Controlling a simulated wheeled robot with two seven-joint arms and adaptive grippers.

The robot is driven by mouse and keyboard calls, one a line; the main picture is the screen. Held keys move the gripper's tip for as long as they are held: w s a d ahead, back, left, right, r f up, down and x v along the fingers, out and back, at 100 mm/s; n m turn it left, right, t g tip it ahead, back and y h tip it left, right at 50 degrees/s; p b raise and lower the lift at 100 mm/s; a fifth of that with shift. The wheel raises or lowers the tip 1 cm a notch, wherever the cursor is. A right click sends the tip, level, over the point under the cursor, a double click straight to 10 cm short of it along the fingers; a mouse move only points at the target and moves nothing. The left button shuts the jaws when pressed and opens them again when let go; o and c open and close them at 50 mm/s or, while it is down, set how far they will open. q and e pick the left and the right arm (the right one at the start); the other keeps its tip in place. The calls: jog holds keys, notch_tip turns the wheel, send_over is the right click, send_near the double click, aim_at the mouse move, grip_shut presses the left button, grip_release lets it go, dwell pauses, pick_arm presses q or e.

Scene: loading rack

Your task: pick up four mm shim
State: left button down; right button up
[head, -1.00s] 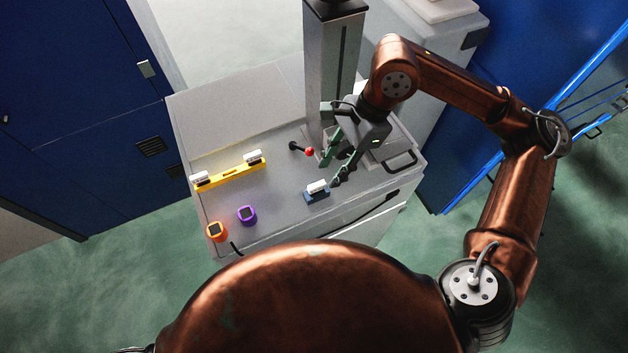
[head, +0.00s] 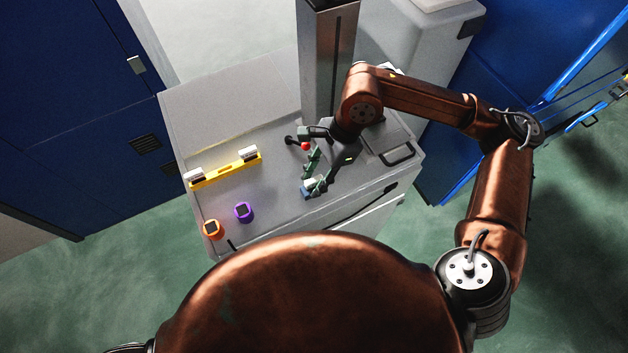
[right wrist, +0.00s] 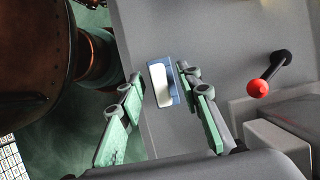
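A small blue block with a white top (head: 306,187) lies near the front edge of the grey cabinet top. It also shows in the right wrist view (right wrist: 160,84); I cannot read any thickness mark on it. My right gripper (head: 315,183) is over this block, its green-padded fingers spread. In the right wrist view the right gripper's fingertips (right wrist: 161,78) are apart, one on each side of the block, with a gap on the left; on the right they are close to it, and contact cannot be told. My left gripper is out of view.
A yellow bar (head: 225,174) with two white blocks lies at the left of the cabinet top (head: 215,110). Purple (head: 243,212) and orange (head: 212,229) pieces stand near its front left. A red-knobbed lever (head: 305,146) and a grey column (head: 325,70) stand behind the gripper.

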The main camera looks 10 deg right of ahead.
aim_at(309, 183)
grip_shut()
dwell(0.3)
jog(key=shift+r, duration=0.1)
jog(key=shift+w+r, duration=0.1)
jog(key=shift+r, duration=0.4)
jog(key=shift+s+r+b, duration=0.2)
jog(key=shift+r+b, duration=0.2)
jog(key=shift+r, duration=0.75)
jog(key=s+a+r+b, duration=0.1)
jog(key=s+a+r, duration=0.2)
jog(key=s+r, duration=0.6)
jog(key=s, duration=0.4)
jog(key=shift+s+r, duration=0.2)
jog(key=shift+r, duration=0.05)
